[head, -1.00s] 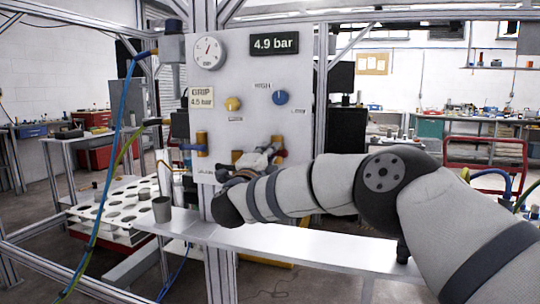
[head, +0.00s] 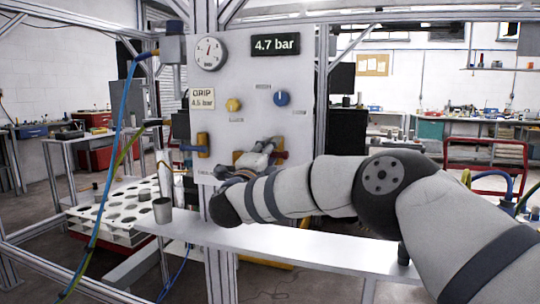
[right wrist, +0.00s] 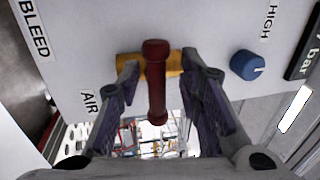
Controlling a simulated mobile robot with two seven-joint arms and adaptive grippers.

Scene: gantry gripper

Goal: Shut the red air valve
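The air valve has a brass body (right wrist: 133,67) on the panel and a red handle (right wrist: 156,80), seen in the right wrist view beside the AIR label. The handle stands between the two fingers of my right gripper (right wrist: 160,80), which is open around it with gaps on both sides. In the head view my right gripper (head: 262,155) is at the panel's lower part and hides most of the valve; a red end of the handle (head: 282,155) shows to its right. My left gripper is in neither view.
The panel (head: 330,100) carries a round gauge (head: 210,53), a display (head: 275,44) reading 4.7 bar, a yellow knob (head: 233,105) and a blue knob (head: 281,98).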

